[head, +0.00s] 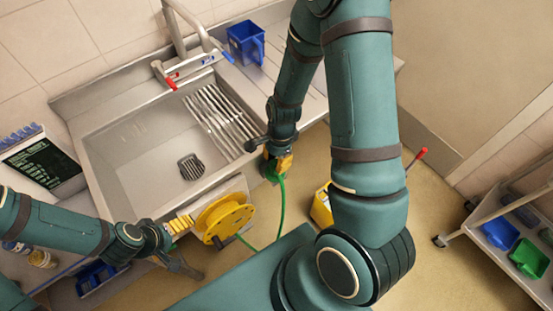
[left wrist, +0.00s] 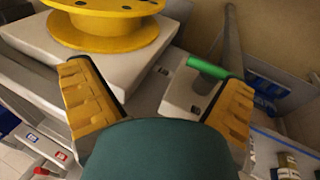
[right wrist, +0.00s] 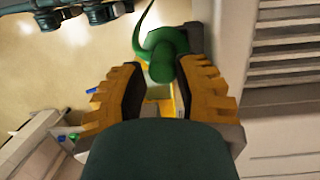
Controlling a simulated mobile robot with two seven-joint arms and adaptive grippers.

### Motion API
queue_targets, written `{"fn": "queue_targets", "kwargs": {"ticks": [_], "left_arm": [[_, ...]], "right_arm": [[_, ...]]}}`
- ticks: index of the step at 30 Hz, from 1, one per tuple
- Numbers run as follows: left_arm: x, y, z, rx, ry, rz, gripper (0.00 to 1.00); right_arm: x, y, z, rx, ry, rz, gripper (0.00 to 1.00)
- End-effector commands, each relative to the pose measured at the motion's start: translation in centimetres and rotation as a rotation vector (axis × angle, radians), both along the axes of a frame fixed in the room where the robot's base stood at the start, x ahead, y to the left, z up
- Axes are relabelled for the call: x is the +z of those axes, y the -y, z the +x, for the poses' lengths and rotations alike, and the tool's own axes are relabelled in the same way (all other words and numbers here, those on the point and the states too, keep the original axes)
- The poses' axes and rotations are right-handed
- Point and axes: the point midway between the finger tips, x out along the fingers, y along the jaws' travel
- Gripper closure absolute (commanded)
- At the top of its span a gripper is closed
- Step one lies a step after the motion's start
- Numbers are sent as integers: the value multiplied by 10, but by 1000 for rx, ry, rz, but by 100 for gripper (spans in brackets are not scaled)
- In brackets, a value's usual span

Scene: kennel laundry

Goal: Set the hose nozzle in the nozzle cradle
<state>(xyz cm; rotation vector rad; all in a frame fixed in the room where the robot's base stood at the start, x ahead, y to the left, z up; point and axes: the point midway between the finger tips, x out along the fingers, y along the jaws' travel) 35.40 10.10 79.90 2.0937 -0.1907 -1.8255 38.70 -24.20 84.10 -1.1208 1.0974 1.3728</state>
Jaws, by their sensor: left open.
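My right gripper (head: 277,164) is closed around the green hose nozzle (right wrist: 165,62), above the floor just off the sink's front edge. In the right wrist view the nozzle lies between the fingertips, partly hidden by them. A green hose (head: 281,205) hangs from it and loops back to the yellow hose reel (head: 226,217). My left gripper (head: 193,246) is open and empty beside the reel. The left wrist view shows a grey block (left wrist: 186,92) with dark holes and a green cylinder (left wrist: 207,68) between the fingers; I cannot tell whether this is the nozzle cradle.
The steel sink (head: 130,190) with a ribbed rack lies behind the reel. A blue jug (head: 245,42) stands on the drainboard. A yellow container (head: 321,206) stands on the floor, partly behind my right arm. A trolley (head: 490,240) with blue and green bins is at right.

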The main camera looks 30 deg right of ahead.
Motion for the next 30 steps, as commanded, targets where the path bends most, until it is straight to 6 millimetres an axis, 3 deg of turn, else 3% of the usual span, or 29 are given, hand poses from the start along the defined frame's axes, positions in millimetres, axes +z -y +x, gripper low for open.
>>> {"fn": "queue_targets", "kwargs": {"ticks": [1,8,13,14,30], "left_arm": [[4,0,0,0,0,0,0],[16,0,0,0,0,0,0],[23,0,0,0,0,0,0],[25,0,0,0,0,0,0],[49,0,0,0,0,0,0]], "right_arm": [[8,1,10,0,29,-3,50],[22,2,11,1,30,-4,58],[31,4,11,1,29,-4,41],[32,5,11,1,30,-4,33],[59,9,8,0,15,-3,33]]}}
